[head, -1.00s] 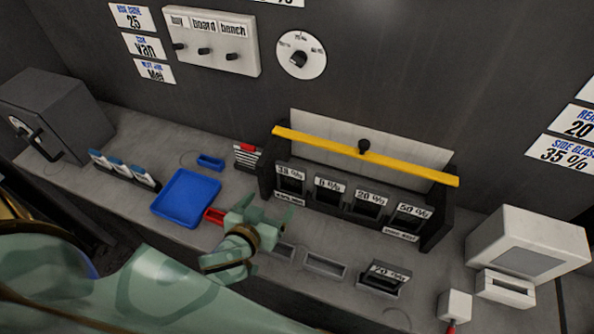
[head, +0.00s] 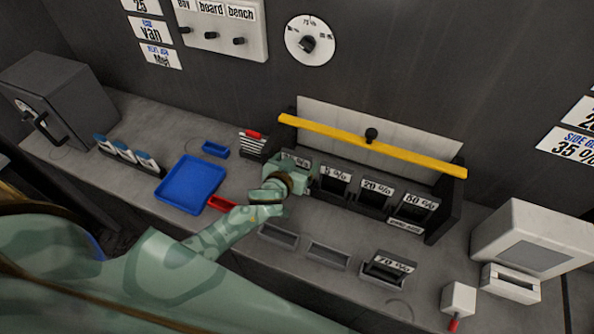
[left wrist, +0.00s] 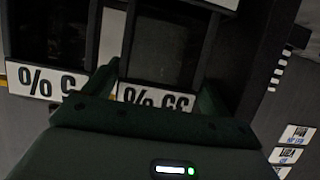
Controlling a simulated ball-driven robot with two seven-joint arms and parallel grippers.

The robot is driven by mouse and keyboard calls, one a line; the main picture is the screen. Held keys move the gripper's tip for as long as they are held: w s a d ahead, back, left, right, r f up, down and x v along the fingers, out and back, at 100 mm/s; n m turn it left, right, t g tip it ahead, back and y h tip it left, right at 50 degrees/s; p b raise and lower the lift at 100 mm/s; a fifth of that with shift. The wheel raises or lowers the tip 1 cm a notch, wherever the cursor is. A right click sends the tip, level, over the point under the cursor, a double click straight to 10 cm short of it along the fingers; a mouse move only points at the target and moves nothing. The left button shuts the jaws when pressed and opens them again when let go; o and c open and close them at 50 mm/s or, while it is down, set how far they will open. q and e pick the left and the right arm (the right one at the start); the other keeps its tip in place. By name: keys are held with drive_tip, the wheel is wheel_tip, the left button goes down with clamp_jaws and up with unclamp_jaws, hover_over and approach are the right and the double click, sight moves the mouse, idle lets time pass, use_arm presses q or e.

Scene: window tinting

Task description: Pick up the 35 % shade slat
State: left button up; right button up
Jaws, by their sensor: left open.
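The 35 % shade slat (left wrist: 165,45) is a dark panel with a white label, in the leftmost slot of the black rack (head: 449,218). In the head view its label (head: 294,159) is mostly hidden behind my left gripper (head: 303,172). The gripper is open at the front of that slot. In the left wrist view, the gripper (left wrist: 157,85) has one finger on each side of the upside-down label. I cannot tell whether the fingers touch the slat. My right gripper is not in view.
Slats marked 5 % (head: 334,175), 20 % (head: 376,190) and 50 % (head: 419,203) stand to the right. A yellow bar (head: 400,154) crosses above them. A 70 % slat (head: 388,267) sits in a front holder, beside empty holders (head: 328,254). A blue tray (head: 190,185) lies left.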

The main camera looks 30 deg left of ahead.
use_arm(q)
drive_tip(key=c, duration=0.6)
drive_tip(key=shift+c, duration=0.2)
